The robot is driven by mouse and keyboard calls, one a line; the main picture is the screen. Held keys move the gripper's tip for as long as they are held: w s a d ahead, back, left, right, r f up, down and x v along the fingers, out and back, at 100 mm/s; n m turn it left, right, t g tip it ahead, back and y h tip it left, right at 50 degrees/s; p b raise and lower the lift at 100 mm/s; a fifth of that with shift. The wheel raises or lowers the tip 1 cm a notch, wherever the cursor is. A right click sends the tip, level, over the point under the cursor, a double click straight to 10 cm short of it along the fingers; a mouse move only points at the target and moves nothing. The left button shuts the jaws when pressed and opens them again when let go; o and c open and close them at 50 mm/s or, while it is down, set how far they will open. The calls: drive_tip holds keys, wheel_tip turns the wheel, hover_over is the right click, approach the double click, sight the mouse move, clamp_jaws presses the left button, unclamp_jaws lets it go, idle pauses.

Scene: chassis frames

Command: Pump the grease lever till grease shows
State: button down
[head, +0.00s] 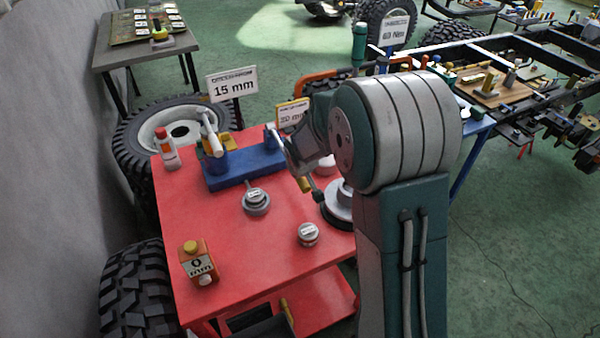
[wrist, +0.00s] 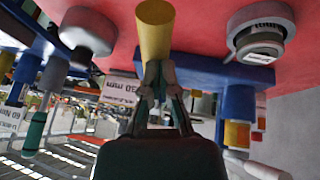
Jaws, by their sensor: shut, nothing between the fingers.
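My gripper (wrist: 160,72) is shut in the wrist view, its fingertips close to the end of a yellow cylinder (wrist: 155,28). The cylinder looks like a handle grip; whether the fingers touch it is unclear. In the head view a small yellow piece (head: 304,184), likely the same grip, shows just below my wrist. My arm hides much of the gripper there. A blue base (head: 235,176) with upright posts stands on the red table (head: 225,235). I cannot tell how the grip joins it. No grease is clearly visible.
A red-and-white bottle (head: 166,149), an orange box with a yellow cap (head: 197,262) and round grey labelled parts (head: 256,202) (head: 308,235) stand on the table. A "15 mm" sign (head: 231,85) rises behind.

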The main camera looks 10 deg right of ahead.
drive_tip(key=s+f+v, duration=0.1)
drive_tip(key=s+v, duration=0.1)
drive_tip(key=v, duration=1)
drive_tip(key=shift+s, duration=0.4)
drive_tip(key=shift+r, duration=0.15)
drive_tip(key=s+r+m, duration=0.1)
drive_tip(key=s+r, duration=0.2)
drive_tip(key=s, duration=0.4)
drive_tip(key=s+d+r+m, duration=0.1)
drive_tip(key=s+r, duration=0.2)
drive_tip(key=s, duration=0.5)
drive_tip(key=s+r+m, duration=0.1)
drive_tip(key=s+r, duration=0.2)
drive_tip(key=s, duration=0.5)
drive_tip(key=shift+d+y, duration=0.15)
drive_tip(key=shift+y, duration=0.15)
